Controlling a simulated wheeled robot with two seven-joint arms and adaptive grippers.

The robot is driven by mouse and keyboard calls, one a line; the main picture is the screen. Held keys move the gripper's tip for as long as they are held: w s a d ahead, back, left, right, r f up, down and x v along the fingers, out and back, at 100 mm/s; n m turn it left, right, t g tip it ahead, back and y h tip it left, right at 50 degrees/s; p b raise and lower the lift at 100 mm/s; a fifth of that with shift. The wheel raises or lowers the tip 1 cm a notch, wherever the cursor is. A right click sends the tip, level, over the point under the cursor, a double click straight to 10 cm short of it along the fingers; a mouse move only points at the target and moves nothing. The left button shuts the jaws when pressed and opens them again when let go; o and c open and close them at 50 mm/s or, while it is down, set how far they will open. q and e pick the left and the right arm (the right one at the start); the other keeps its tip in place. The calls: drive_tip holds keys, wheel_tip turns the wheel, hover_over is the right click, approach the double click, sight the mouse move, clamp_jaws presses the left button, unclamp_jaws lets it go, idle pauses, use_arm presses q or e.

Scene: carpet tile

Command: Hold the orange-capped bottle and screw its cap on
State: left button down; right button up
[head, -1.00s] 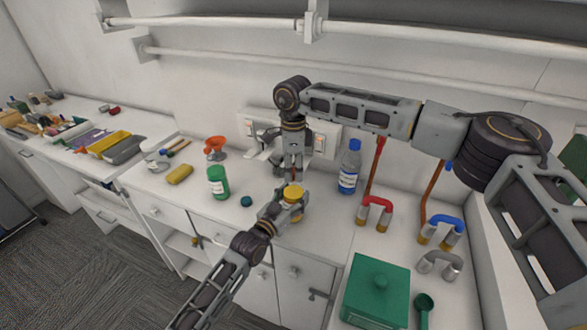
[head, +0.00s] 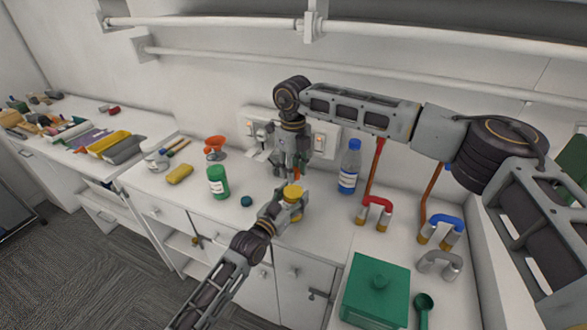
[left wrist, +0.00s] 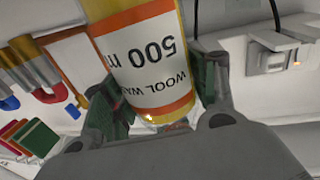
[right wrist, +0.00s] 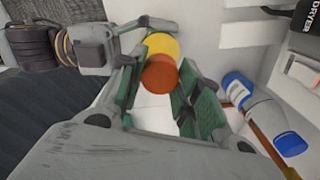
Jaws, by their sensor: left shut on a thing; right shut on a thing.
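The yellow bottle (head: 292,197) stands near the front of the counter. Its "500 ml" wool wash label with orange bands fills the left wrist view (left wrist: 150,60). My left gripper (head: 283,203) is shut around its side. My right gripper (head: 296,172) points down from above and is shut on the orange cap (right wrist: 158,73). In the right wrist view the cap overlaps the yellow bottle top (right wrist: 163,45). I cannot tell whether cap and bottle touch; the bottle's mouth is hidden.
A green bottle (head: 217,183) and a dark teal round piece (head: 246,201) stand to the left. A blue bottle (head: 349,168) is close on the right, with a red-topped magnet shape (head: 376,210) beyond. A green lidded box (head: 375,290) sits at front right.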

drive_tip(key=m, duration=0.6)
drive_tip(key=shift+m, duration=0.3)
drive_tip(key=o, duration=1.2)
drive_tip(key=shift+r, duration=0.15)
wheel_tip(320, 180, up, 12)
use_arm(q)
drive_tip(key=shift+c, duration=1.9)
unclamp_jaws()
use_arm(e)
drive_tip(key=shift+f, duration=0.2)
use_arm(q)
drive_tip(key=shift+s+a, duration=0.1)
